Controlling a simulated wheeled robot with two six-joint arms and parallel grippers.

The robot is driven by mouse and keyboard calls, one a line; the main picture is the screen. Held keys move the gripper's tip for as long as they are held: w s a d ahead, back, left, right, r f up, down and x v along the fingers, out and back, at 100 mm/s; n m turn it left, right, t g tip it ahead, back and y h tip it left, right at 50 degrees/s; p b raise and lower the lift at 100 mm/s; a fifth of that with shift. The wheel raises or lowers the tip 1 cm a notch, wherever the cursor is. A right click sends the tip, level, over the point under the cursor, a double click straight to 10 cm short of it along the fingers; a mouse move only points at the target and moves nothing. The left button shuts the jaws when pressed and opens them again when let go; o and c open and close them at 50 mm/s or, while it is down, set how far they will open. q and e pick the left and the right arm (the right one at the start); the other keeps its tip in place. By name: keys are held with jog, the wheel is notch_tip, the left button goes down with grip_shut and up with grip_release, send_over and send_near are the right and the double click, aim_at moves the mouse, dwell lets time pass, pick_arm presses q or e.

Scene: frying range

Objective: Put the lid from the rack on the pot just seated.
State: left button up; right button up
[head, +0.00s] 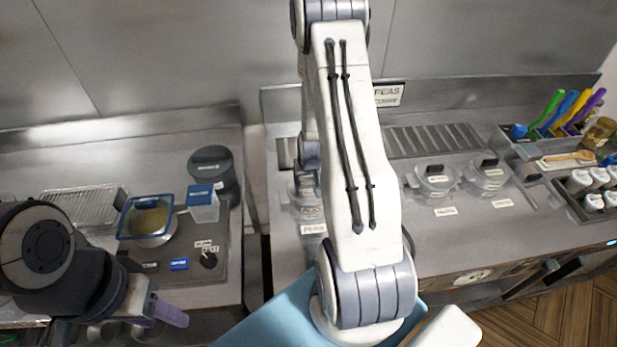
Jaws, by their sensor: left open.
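Two lidded pots with clear lids and dark knobs, the left one (436,182) and the right one (489,174), stand in the right counter. A third pot (305,196) shows partly behind my right arm, above a label reading PEAS; I cannot tell whether it has a lid. A slotted metal rack (432,140) lies along the back of the counter, partly covered by my arm; no loose lid can be made out in it. My left gripper (150,312) is open and empty at the lower left, by the left counter's front edge. My right gripper is hidden behind my own arm.
A PEAS sign (388,94) stands at the back wall. On the left counter are a wire tray (80,205), a blue-rimmed container (146,217) and a dark round canister (212,168). A gap separates the counters. Colored-handled tools (565,112) and jars crowd the far right.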

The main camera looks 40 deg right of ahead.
jog(key=shift+f+b, duration=0.25)
jog(key=shift+b, duration=0.05)
dwell(0.5)
dwell(0.4)
jog(key=o, duration=1.4)
jog(key=shift+r+p, duration=2.7)
jog(key=shift+r, duration=0.85)
jog(key=shift+a, duration=0.1)
